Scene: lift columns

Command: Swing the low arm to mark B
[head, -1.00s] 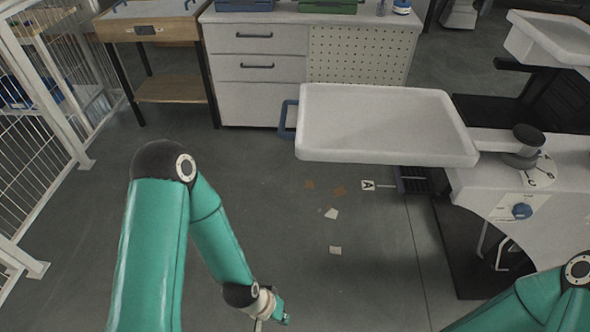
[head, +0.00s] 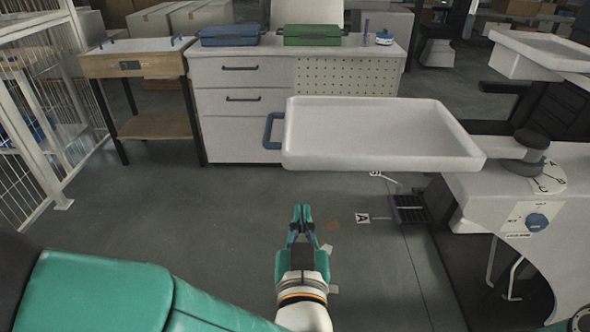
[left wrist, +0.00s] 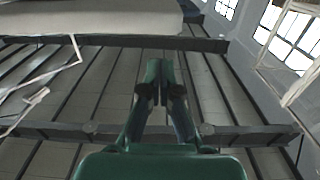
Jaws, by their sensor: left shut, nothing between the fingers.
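The low arm carries a white tray (head: 375,145) that reaches left from a round dark pivot (head: 530,150) on the right. A blue handle (head: 272,131) sticks out at the tray's left end. A dial plate with letters (head: 547,182) lies by the pivot; B and C seem readable there. On the floor, mark A (head: 362,218) and another mark (head: 382,176), partly hidden by the tray, show. My left gripper (head: 302,208) is shut and empty, in front of and below the tray, apart from the handle. In the left wrist view its fingers (left wrist: 160,70) are together. My right gripper is not in view.
A second white tray (head: 540,50) sits higher at the right. A blue knob (head: 537,221) is on the column's side. A drawer cabinet (head: 240,125) and a wooden bench (head: 140,65) stand behind. A white fence (head: 50,130) is at left.

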